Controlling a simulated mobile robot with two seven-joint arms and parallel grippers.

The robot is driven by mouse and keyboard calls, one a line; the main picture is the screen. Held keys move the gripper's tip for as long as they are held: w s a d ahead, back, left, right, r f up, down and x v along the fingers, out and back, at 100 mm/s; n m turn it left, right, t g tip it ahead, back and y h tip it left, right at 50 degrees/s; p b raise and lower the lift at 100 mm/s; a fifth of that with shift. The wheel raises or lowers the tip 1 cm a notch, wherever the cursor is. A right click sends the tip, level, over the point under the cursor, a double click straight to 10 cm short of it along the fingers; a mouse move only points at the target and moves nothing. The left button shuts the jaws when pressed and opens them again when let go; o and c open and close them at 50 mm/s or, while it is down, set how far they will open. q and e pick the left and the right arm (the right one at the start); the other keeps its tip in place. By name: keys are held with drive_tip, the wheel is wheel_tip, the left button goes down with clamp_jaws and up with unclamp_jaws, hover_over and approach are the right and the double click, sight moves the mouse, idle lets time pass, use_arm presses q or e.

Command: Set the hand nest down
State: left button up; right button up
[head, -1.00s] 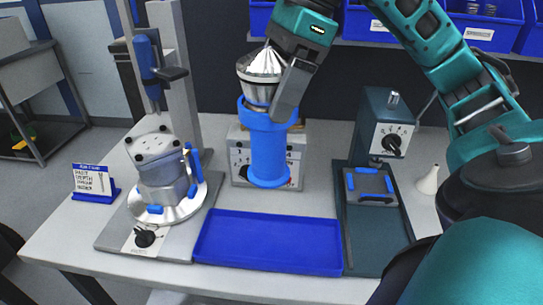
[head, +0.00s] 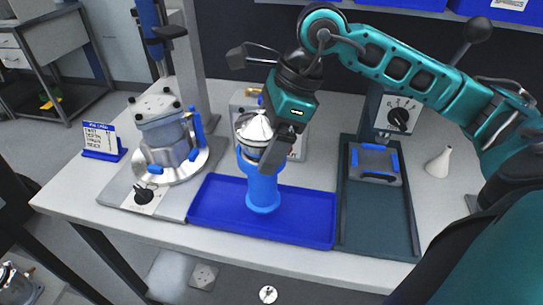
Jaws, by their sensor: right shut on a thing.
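The hand nest (head: 263,188) is a blue upright piece with a round foot and a collar at its top. A silver ribbed, cone-topped part (head: 256,128) sits in its collar. My right gripper (head: 264,148) comes down from above and is shut on the nest near the collar; its grey finger covers the right side. The nest's foot appears over the middle of the blue tray (head: 310,228). I cannot tell whether it touches the tray floor. My left gripper is not in view.
Left of the tray stands a fixture with a silver housing (head: 165,138) and a black knob. Right is a dark green station (head: 378,215) with a blue-edged pad. A grey dial box (head: 297,145) stands behind the nest. A white cone (head: 438,162) is far right.

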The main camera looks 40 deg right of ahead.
wheel_tip(320, 180, down, 4)
drive_tip(key=shift+r+b, duration=0.15)
drive_tip(key=shift+b, duration=0.7)
drive_tip(key=shift+w+d+f, duration=0.1)
drive_tip(key=shift+f, duration=0.1)
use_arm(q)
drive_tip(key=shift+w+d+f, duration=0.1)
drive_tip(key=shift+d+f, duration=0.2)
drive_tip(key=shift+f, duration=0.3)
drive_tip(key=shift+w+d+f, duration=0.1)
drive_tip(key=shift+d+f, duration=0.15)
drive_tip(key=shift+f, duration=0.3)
use_arm(e)
drive_tip(key=shift+r, duration=0.15)
drive_tip(key=o, duration=1.2)
drive_tip(key=shift+f, duration=0.2)
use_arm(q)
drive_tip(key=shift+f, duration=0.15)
use_arm(e)
drive_tip(key=shift+o, duration=0.2)
